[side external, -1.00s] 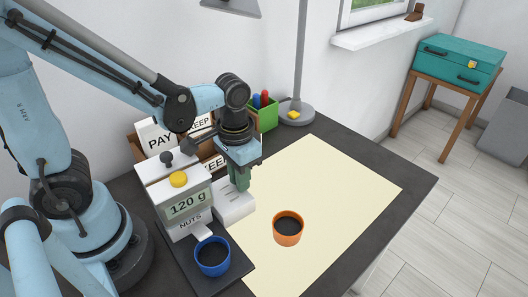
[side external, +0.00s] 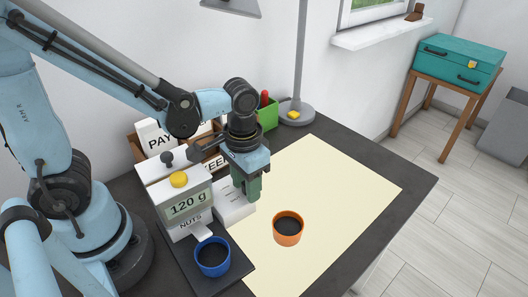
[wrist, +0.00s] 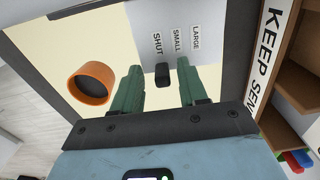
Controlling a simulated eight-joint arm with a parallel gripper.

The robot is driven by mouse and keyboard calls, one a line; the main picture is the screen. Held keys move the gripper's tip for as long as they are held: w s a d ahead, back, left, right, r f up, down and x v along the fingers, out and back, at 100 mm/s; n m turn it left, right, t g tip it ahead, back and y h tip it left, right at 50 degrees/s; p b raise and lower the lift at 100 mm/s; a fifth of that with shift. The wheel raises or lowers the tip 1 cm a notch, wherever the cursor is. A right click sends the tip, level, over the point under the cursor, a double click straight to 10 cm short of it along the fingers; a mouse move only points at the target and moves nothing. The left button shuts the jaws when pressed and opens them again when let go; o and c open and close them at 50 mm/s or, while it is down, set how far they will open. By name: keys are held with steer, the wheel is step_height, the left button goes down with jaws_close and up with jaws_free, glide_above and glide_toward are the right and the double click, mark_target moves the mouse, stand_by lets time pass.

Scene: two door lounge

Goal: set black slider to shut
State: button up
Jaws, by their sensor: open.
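The black slider (wrist: 162,74) shows in the wrist view on a white dispenser face (wrist: 150,22) printed SHUT, SMALL and LARGE. It sits about in line with the SHUT label, the leftmost of the three there. My gripper (wrist: 159,72) is open, with its green fingers on either side of the slider and a gap to each. In the side view my gripper (side external: 247,194) is at the right end of the low white dispenser part (side external: 230,213), and the slider is hidden.
An orange cup (side external: 288,240) stands on the cream mat (side external: 340,190). A letter rack (side external: 137,150), green pen holder (side external: 268,118) and lamp base (side external: 295,116) are behind.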

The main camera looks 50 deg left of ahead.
steer(key=shift+r, duration=0.15)
step_height(320, 180, up, 12)
stand_by(0.7)
steer(key=w+a+f+t, duration=0.1)
steer(key=a+f+t, duration=0.2)
steer(key=a+t, duration=0.4)
steer(key=shift+w+n, duration=0.2)
steer(key=shift+n, duration=0.1)
